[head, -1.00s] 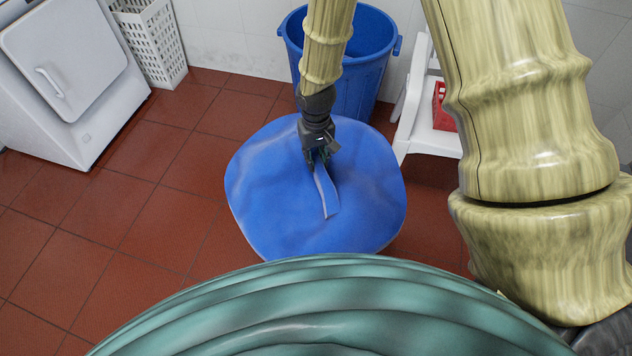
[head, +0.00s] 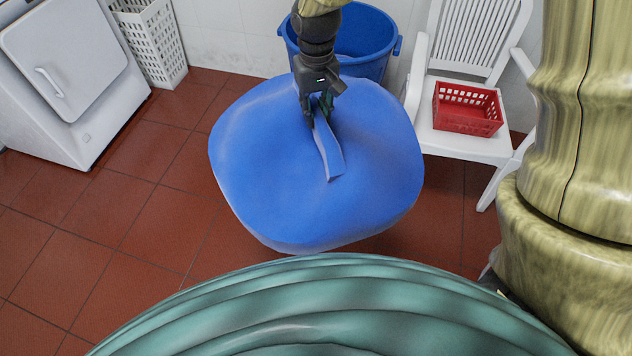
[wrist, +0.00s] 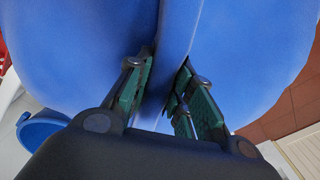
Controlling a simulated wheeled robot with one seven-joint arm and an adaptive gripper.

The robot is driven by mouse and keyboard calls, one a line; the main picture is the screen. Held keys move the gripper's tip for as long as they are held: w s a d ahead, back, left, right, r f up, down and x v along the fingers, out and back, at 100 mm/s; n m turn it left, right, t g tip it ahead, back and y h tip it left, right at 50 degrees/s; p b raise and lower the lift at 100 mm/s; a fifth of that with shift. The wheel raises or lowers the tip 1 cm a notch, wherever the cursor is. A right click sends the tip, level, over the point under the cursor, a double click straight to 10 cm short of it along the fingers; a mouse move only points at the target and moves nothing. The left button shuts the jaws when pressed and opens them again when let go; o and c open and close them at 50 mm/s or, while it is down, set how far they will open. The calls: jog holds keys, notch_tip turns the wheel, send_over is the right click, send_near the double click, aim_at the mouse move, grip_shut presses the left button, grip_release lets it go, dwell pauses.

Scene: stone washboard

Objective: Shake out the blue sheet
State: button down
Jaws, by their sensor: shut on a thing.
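The blue sheet (head: 260,170) hangs spread in a broad, rounded, slightly domed shape in the middle of the head view. My gripper (head: 319,112) is above its upper middle, shut on a raised fold of the sheet. A loose strip of that fold stands up from the surface toward the camera. In the wrist view the sheet (wrist: 80,45) fills most of the picture, and the green-padded fingers of my gripper (wrist: 168,95) have the fold between them. The sheet hides what is below it.
A blue bin (head: 372,60) stands behind the sheet, partly covered. A white chair (head: 455,142) holding a red basket (head: 468,118) is to the right. A white appliance (head: 70,75) and a white lattice basket (head: 150,45) stand at left. Red tiled floor (head: 110,215) is clear at left.

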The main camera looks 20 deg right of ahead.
notch_tip(320, 180, up, 2)
notch_tip(320, 180, down, 20)
jog(key=shift+f, duration=0.1)
dwell(1.0)
